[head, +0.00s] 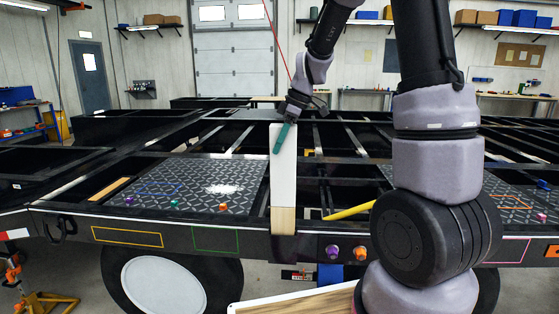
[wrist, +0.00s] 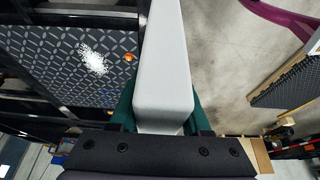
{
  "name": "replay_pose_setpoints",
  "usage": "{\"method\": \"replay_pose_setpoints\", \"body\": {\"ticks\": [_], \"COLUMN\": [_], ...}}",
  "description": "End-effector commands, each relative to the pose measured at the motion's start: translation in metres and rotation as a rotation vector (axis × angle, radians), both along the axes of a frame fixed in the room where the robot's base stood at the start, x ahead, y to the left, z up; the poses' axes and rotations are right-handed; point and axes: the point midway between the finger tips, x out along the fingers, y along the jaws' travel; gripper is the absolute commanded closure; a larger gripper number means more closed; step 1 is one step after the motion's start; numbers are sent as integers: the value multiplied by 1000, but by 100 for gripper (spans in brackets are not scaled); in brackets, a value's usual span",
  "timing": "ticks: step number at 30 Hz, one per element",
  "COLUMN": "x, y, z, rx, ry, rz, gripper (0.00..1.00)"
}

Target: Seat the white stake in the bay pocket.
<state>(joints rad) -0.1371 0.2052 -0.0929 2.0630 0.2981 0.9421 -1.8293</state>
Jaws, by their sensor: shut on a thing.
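The white stake (head: 284,165) stands upright in the head view, with a bare wood lower end (head: 283,220) overlapping the trailer's side rail. My gripper (head: 281,138) has green fingers and is shut on the stake near its top. In the wrist view my gripper (wrist: 160,118) has a finger on each side of the stake (wrist: 163,60), which stretches away from the jaws. I cannot make out the bay pocket clearly. I cannot tell whether the stake's foot is in front of the rail or inside an opening.
The black side rail (head: 150,232) carries a yellow outline and a green outline (head: 216,239). A patterned deck plate (head: 190,187) with white grains and small coloured knobs lies left of the stake. A yellow bar (head: 350,211) lies to its right. A wooden board (head: 295,305) is low in front.

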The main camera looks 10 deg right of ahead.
Motion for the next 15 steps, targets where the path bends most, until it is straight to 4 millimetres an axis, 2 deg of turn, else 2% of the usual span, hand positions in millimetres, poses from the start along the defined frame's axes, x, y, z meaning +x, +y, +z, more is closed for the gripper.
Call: {"method": "replay_pose_setpoints", "body": {"ticks": [5,10,15], "x": [0,0,0], "y": [0,0,0], "z": [-14,-40,-49], "rx": [0,1,0], "ry": [1,2,-1], "rz": [-1,-1,-2], "gripper": [100,100,100]}}
